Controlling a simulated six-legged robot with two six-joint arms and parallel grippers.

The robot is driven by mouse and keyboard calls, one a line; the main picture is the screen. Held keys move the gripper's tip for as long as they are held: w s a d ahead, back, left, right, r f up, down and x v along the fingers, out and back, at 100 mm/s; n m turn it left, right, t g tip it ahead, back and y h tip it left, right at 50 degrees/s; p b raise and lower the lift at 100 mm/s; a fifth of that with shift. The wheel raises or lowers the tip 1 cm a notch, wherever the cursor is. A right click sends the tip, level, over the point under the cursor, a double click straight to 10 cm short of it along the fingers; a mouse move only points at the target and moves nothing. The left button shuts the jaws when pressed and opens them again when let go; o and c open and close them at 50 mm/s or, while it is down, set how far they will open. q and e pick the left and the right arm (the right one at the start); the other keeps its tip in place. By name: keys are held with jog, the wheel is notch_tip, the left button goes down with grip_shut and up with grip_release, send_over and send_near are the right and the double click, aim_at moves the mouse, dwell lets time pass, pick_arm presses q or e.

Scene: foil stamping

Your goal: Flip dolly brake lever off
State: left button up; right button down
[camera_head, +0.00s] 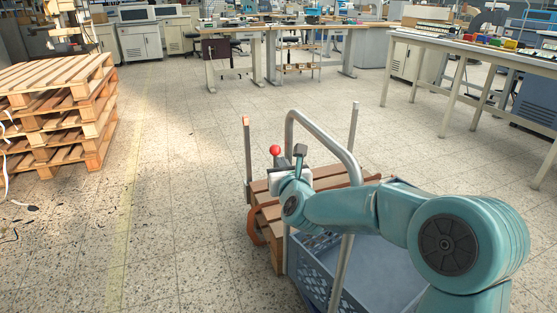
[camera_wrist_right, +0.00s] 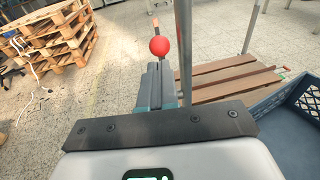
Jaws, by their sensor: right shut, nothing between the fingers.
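The dolly has a brown slatted wooden deck (camera_head: 325,178). My right gripper (camera_head: 277,163) is shut and empty, close to the knob. In the right wrist view the red knob (camera_wrist_right: 159,46) shows just beyond the tips of the shut fingers (camera_wrist_right: 154,72). I cannot tell whether they touch. The lever's stalk is hidden behind the fingers. My left gripper is not in view.
A blue-grey crate (camera_head: 310,265) stands at the dolly's near side. Upright posts (camera_head: 247,150) rise at the dolly's corners. Stacked pallets (camera_head: 60,110) stand at the left, with loose cables on the floor. Workbenches (camera_head: 285,40) line the back.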

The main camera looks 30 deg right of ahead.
aim_at(275, 146)
jog(key=shift+x, duration=2.4)
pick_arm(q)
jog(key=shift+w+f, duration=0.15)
